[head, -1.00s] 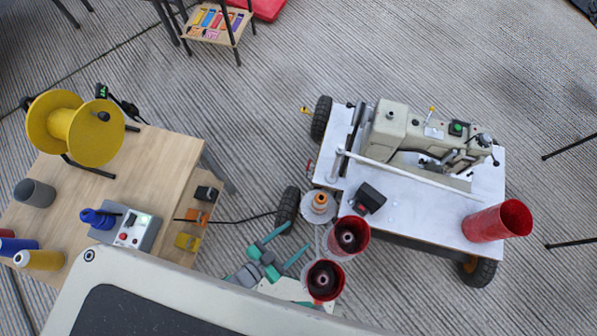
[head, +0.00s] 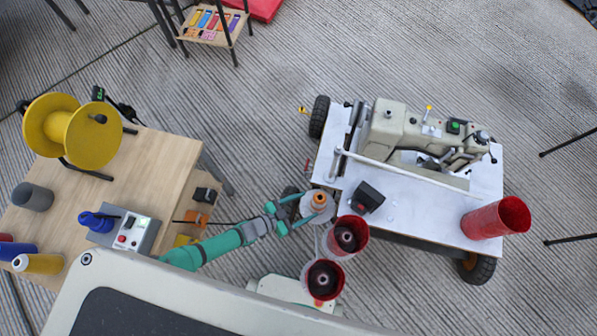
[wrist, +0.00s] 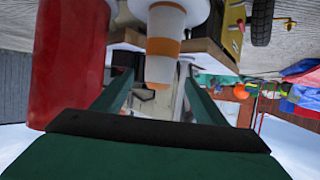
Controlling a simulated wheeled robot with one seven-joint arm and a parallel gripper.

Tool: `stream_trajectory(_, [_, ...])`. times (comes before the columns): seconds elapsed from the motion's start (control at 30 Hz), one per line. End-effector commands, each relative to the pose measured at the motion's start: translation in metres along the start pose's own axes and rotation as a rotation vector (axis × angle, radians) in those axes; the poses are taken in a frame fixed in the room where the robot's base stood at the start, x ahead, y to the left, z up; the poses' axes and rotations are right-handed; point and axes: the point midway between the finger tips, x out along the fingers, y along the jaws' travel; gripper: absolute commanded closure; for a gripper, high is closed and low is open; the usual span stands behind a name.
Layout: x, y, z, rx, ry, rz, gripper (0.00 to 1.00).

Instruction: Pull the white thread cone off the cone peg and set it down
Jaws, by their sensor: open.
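The white thread cone, with orange bands, stands on a pale round base beside the white cart in the head view; its orange top (head: 319,199) shows from above. In the wrist view the white-and-orange cone (wrist: 165,45) is near the middle, its narrow end between my fingers. My gripper (head: 306,209) is open, with one teal finger to each side of the cone in the head view. The fingers (wrist: 157,85) show in the wrist view without clear contact. The peg is hidden or cannot be told apart from the cone.
A red tube (wrist: 70,60) fills the left of the wrist view. The white cart (head: 408,208) carries a sewing machine (head: 395,130). A wooden table (head: 150,165) stands at left.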

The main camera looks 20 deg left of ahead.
Motion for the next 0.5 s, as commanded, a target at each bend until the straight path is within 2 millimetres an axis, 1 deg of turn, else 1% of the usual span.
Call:
stream_trajectory(0.03, [0.01, 0.001, -0.001, 0.0, 0.002, 0.003, 0.34])
stream_trajectory(0.23, [0.043, 0.001, 0.0, 0.001, 0.001, 0.003, 0.34])
stream_trajectory(0.4, [0.064, 0.001, 0.0, 0.0, 0.0, 0.001, 0.34])
stream_trajectory(0.5, [0.07, 0.001, 0.0, 0.001, -0.001, 0.001, 0.34])
